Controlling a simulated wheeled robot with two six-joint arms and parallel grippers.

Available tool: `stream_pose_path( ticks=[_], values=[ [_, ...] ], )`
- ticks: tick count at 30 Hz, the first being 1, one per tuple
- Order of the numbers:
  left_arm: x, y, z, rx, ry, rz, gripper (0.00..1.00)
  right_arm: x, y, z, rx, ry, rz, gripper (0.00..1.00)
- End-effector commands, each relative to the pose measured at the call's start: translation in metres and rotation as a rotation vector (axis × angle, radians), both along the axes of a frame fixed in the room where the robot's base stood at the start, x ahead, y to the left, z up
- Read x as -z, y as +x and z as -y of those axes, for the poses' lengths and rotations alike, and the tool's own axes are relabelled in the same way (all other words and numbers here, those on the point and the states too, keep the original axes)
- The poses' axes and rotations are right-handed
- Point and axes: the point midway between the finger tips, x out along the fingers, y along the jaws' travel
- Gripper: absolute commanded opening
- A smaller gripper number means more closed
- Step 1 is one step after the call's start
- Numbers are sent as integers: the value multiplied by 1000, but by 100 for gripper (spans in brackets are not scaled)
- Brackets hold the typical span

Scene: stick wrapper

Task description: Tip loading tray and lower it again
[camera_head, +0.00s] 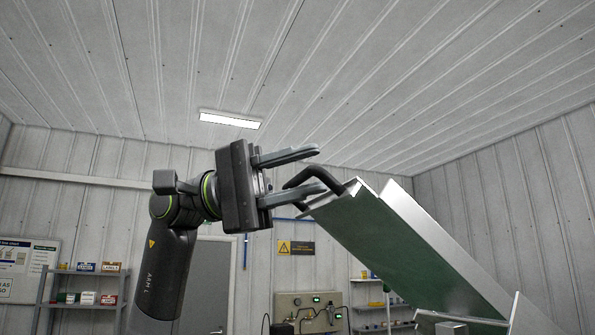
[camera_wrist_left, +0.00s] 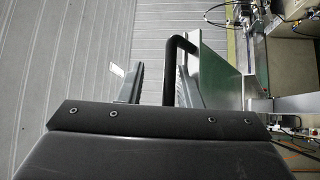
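The loading tray (camera_head: 400,250) is a metal tray with a green face, tilted steeply, with its upper end toward my left gripper. It also shows in the left wrist view (camera_wrist_left: 215,70). A bent black handle (camera_head: 325,180) sticks out from its upper end. My left gripper (camera_head: 318,169) is open, with its two fingers apart at the handle. In the left wrist view the handle (camera_wrist_left: 170,65) stands between the fingers, nearer the right-hand one, with a gap to the other. My right gripper is not in view.
The tray's lower end meets metal machine parts (camera_head: 455,322) at the bottom right. Shelves with small boxes (camera_head: 85,285), a control panel (camera_head: 308,308) and a yellow warning sign (camera_head: 296,248) are at the back wall. The space above the gripper is free.

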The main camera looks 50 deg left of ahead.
Motion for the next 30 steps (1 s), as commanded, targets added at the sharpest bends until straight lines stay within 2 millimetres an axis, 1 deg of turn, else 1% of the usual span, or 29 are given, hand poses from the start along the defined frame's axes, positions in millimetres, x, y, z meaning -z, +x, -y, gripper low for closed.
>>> stream_pose_path(
  ticks=[10,14,17,20,26,30],
  values=[
    [1,1,0,0,3,-1,33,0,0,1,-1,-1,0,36],
    [4,-1,-7,-2,1,-2,33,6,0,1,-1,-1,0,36],
    [7,-7,-21,-4,-1,-2,33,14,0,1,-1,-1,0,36],
    [10,-16,-40,-4,-2,-1,33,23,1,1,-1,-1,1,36],
    [15,-35,-83,-1,-5,2,33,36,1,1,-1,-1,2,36],
    [17,-48,-111,0,-5,3,33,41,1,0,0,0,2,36]
  ],
)
